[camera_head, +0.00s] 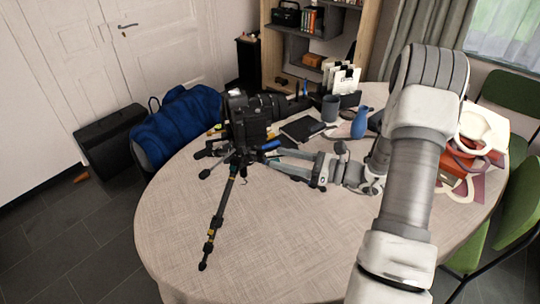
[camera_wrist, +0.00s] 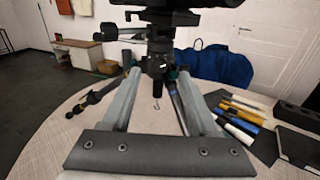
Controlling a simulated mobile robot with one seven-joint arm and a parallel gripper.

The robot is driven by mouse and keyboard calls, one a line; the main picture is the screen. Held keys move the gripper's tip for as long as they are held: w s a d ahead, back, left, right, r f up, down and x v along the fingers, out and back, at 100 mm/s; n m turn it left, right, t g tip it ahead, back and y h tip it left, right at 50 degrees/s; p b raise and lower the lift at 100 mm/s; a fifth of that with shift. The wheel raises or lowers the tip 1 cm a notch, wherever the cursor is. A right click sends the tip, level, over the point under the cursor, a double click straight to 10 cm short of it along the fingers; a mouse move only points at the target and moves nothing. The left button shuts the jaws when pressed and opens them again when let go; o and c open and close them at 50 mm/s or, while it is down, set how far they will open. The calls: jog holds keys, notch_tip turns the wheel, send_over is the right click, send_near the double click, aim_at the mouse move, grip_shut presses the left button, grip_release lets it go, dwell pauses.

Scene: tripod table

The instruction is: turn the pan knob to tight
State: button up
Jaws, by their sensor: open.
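A black tripod (camera_head: 226,198) with a camera (camera_head: 245,118) on it stands on the table. My gripper (camera_head: 268,159) reaches in from the right at the height of the tripod head. It is open, with its tips (camera_wrist: 159,71) apart in the wrist view. The tripod head (camera_wrist: 158,45) is in front of and between the tips, and no grip on it shows. A round black knob on a stub (camera_wrist: 108,32) sticks out to the left of the head. A small dark knob-like part (camera_wrist: 156,64) lies near the line between the tips. I cannot tell which is the pan knob or its setting.
The round table (camera_head: 180,235) is clear at the front. Several pens (camera_wrist: 238,115) lie to the right in the wrist view. A blue bag (camera_head: 178,125) is beyond the table.

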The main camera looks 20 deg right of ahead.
aim_at(258, 154)
jog(key=shift+x, duration=2)
grip_shut()
